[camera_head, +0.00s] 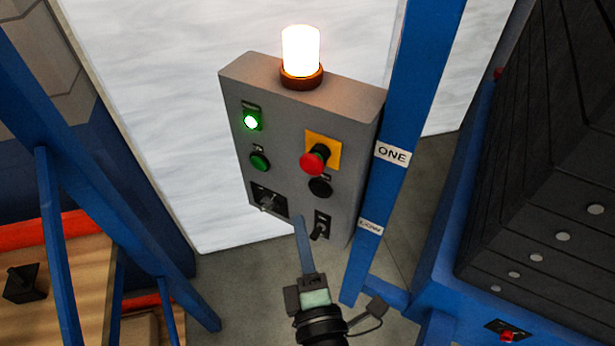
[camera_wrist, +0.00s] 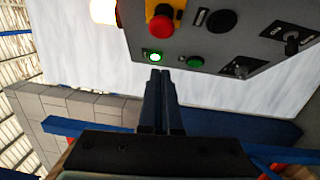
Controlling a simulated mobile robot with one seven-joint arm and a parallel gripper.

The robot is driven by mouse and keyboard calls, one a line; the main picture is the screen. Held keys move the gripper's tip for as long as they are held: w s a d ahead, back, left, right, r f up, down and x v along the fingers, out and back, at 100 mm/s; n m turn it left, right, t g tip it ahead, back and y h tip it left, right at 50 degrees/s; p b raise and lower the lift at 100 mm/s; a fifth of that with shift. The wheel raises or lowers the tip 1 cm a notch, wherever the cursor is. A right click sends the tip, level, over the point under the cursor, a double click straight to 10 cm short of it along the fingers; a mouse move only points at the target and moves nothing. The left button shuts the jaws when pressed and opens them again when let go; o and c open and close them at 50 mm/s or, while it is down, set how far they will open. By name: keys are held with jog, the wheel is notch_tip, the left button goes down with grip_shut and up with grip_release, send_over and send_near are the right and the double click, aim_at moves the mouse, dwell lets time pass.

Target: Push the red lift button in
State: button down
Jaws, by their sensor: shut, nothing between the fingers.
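A red mushroom button (camera_head: 314,158) stands out from a yellow plate on the front of a grey control panel (camera_head: 285,120). It also shows at the top of the wrist view (camera_wrist: 160,24). Another small red button (camera_head: 507,336) sits low on the blue structure at the lower right; I cannot tell which one is the lift button. My gripper (camera_head: 299,222) is shut and empty, its long fingers pointing up in front of the panel's lower edge. In the wrist view the fingertips (camera_wrist: 161,74) appear just below the lit green button (camera_wrist: 155,57), apart from the red mushroom button.
The panel also carries a dark green button (camera_head: 260,161), a black button (camera_head: 320,187), a lever switch (camera_head: 267,202) and a lit lamp (camera_head: 300,55) on top. A blue post (camera_head: 405,110) stands right beside it. A black stack (camera_head: 560,170) fills the right.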

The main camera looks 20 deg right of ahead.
jog(key=p, duration=0.1)
send_near(303, 166)
jog(key=w+a, duration=0.3)
jog(key=shift+w+d+r, duration=0.1)
jog(key=shift+w+d, duration=0.6)
jog(key=shift+d, duration=0.15)
jog(key=shift+w+d+r, duration=0.15)
jog(key=shift+w+d, duration=0.55)
jog(key=shift+d, duration=0.1)
